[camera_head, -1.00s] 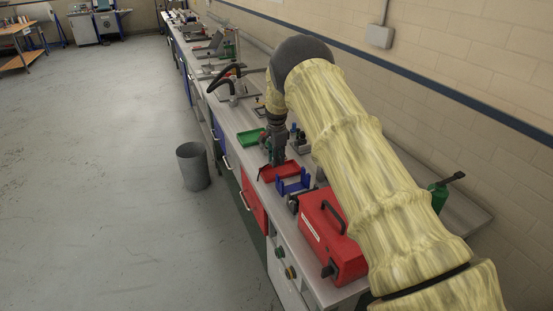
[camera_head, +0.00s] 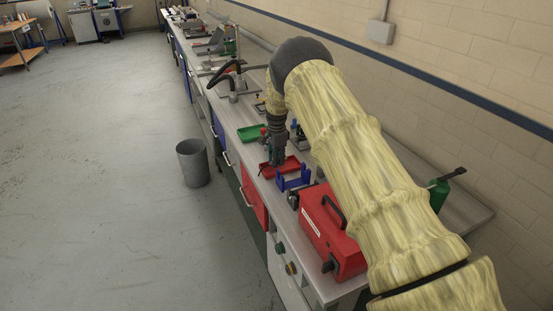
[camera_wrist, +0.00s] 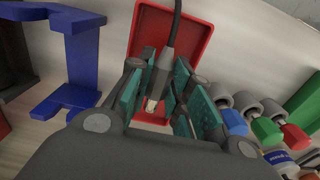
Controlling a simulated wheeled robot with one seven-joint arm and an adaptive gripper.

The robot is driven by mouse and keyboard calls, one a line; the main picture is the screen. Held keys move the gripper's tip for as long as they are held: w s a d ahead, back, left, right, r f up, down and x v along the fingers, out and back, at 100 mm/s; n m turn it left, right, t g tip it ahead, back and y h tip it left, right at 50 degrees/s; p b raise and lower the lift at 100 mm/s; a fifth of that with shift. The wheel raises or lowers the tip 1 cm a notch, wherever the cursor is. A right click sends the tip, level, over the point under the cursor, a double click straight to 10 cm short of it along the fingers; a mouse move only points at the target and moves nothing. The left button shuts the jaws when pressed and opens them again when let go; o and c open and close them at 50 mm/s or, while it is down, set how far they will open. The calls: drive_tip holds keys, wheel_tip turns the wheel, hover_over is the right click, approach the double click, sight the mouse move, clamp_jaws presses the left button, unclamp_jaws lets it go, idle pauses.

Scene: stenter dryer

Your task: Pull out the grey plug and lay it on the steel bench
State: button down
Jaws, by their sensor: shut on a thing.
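The grey plug (camera_wrist: 160,74) shows in the wrist view between the teal finger pads of my gripper (camera_wrist: 155,92), with its black cable (camera_wrist: 176,22) running up out of the picture. My gripper is shut on it. The plug's pale metal tip points down, and no socket shows around it. In the head view my gripper (camera_head: 277,158) is over a red tray (camera_head: 291,164) on the long grey bench (camera_head: 246,121); the plug is too small to make out there. The red tray also lies behind the plug in the wrist view (camera_wrist: 201,36). I cannot tell the height above it.
A blue bracket (camera_head: 293,183) and a red machine (camera_head: 327,232) stand in front of the tray. A green tray (camera_head: 249,135) is behind it. Several small rollers and coloured blocks (camera_wrist: 263,130) sit at right in the wrist view. A bin (camera_head: 192,163) stands on the floor.

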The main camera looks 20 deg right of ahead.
drive_tip(key=shift+f+b, duration=0.45)
drive_tip(key=shift+f, duration=0.6)
drive_tip(key=c, duration=1.2)
unclamp_jaws()
drive_tip(key=shift+c, duration=0.2)
wheel_tip(320, 180, up, 12)
drive_tip(key=shift+r, duration=0.1)
